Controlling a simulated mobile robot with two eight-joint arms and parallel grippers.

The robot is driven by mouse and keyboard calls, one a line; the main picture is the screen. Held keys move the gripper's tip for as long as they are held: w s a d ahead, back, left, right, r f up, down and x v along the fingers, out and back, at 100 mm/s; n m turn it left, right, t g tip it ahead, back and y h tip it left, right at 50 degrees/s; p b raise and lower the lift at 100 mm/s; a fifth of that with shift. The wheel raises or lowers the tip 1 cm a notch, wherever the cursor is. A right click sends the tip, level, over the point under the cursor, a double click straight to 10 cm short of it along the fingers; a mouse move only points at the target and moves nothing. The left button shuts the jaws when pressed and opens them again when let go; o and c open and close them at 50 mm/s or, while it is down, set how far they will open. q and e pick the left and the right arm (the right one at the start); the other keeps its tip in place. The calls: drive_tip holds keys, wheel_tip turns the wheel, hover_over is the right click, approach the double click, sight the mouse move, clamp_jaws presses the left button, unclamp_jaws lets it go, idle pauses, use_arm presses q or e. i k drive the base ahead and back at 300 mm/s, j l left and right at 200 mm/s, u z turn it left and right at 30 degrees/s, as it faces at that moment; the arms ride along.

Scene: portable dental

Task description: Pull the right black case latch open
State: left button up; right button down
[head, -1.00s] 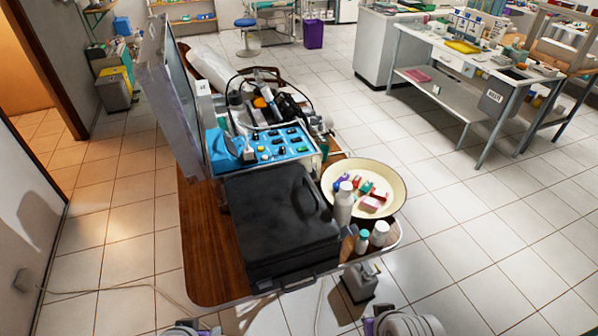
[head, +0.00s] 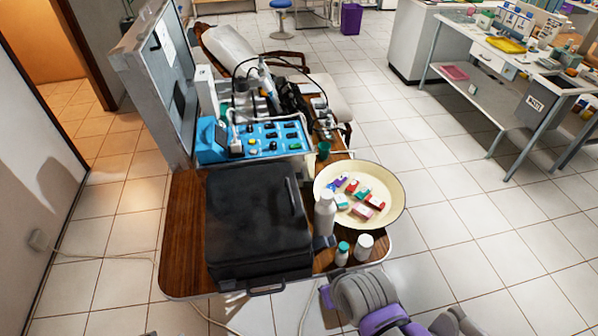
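The black case (head: 255,215) lies flat and closed on the wooden table (head: 183,240), its front side at the near table edge. A dark handle (head: 266,290) shows low at its front. I cannot make out the right latch; the front face is foreshortened and dark. My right arm (head: 365,295) is at the bottom, just beyond the table's near right corner. Its gripper's fingers cannot be made out clearly. A small dark piece (head: 324,242) sits between the case and the bottles; I cannot tell what it is. My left gripper is not in view.
A white bottle (head: 325,215), a teal-capped bottle (head: 342,254) and a white jar (head: 365,247) stand right of the case. A cream basin (head: 392,210) holds several small boxes. A blue control unit (head: 265,139) and upright metal panel (head: 145,95) are behind.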

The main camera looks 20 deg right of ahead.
sight(300, 177)
drive_tip(key=l+u, duration=0.2)
drive_tip(key=l, duration=1.4)
drive_tip(key=k+j+z, duration=0.15)
drive_tip(key=j, duration=0.15)
drive_tip(key=j+z, duration=0.35)
drive_tip(key=j, duration=0.3)
drive_tip(key=i, duration=0.8)
